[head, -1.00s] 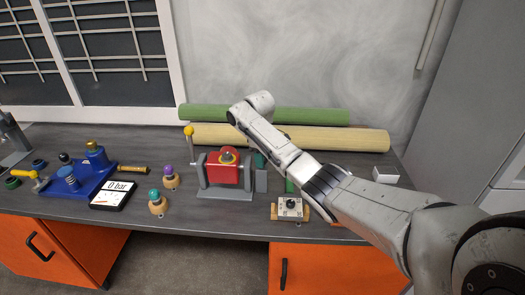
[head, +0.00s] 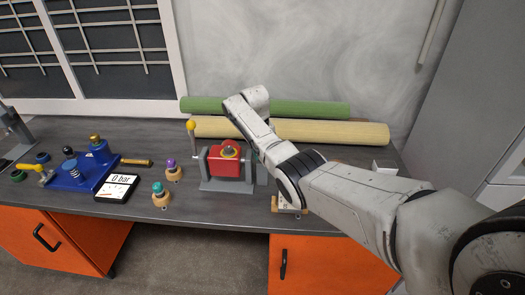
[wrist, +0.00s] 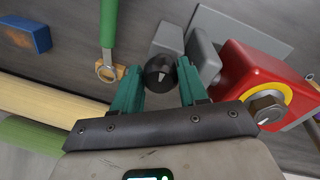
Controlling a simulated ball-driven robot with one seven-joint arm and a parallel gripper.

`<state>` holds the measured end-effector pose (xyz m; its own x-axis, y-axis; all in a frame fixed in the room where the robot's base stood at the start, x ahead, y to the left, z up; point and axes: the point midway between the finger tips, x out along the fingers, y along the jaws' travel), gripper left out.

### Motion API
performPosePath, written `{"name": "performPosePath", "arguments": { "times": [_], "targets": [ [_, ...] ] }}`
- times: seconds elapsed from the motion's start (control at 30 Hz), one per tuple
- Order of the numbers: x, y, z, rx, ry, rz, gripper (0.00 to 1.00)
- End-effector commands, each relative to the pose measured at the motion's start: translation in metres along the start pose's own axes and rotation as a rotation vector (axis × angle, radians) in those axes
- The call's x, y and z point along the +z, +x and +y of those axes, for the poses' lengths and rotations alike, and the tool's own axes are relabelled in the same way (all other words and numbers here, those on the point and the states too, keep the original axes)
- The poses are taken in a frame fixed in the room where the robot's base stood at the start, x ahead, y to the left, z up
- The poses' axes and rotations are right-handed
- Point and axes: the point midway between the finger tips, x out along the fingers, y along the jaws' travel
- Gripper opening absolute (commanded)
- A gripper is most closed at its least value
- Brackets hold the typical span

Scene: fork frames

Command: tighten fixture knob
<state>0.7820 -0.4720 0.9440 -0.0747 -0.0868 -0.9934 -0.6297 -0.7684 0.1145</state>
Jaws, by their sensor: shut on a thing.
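The fixture is a red block (head: 226,162) in a grey stand (head: 228,186), with a yellow ring and a metal hex piece on its face. In the wrist view the red block (wrist: 242,75) is at the right, beside grey blocks (wrist: 202,50). A black knob (wrist: 159,71) with a white mark sits by the grey parts. My gripper (wrist: 161,80) has its two teal fingers on either side of this knob and is shut on it. In the head view my arm hides most of the gripper and the knob.
A yellow-tipped lever (head: 191,126) stands left of the fixture. Turned pegs (head: 161,195), a gauge (head: 116,187) and a blue device (head: 82,170) lie farther left. Cream (head: 340,132) and green rolls lie behind. A green-handled wrench (wrist: 108,40) is near my fingers.

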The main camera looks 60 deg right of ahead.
Motion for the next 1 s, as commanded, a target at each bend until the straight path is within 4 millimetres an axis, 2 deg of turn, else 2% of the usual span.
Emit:
{"name": "performPosePath", "arguments": {
  "times": [0.63,0.67,0.9,1.0],
  "targets": [
    [-0.0026,-0.0048,0.0,0.002,0.051,0.001,0.12],
    [-0.0026,-0.0049,0.0,0.002,0.051,0.002,0.45],
    [-0.0016,-0.0027,-0.0003,0.001,0.05,-0.002,0.68],
    [-0.0011,-0.0016,-0.0009,0.0,0.05,-0.003,0.69]
  ]
}}
